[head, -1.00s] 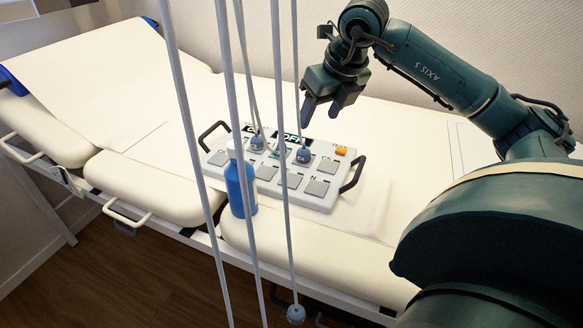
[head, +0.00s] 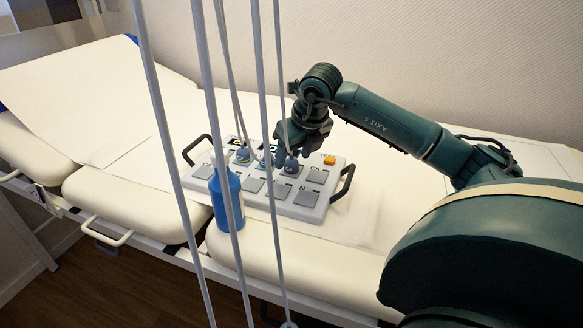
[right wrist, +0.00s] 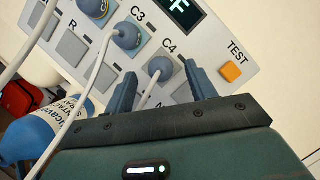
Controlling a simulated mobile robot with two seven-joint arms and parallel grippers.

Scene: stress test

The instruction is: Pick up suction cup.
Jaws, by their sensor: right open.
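Several blue-grey suction cups with pale hoses sit on a grey panel box (head: 307,197). One suction cup (head: 290,168), by the label C4, is under my right gripper (head: 293,155). In the right wrist view this C4 cup (right wrist: 160,68) shows between the two open fingers, and nothing is visibly held. Another cup (right wrist: 127,36) is in the C3 place to its left; a third (right wrist: 95,7) is at the picture's top edge. In the head view a cup (head: 243,155) sits left of the gripper. My left gripper is not in view.
A blue bottle (head: 226,200) stands at the panel's front left. Long pale hoses hang across the view in front of the couch (head: 110,195). An orange TEST button (right wrist: 231,72) is right of the fingers. The couch right of the panel is clear.

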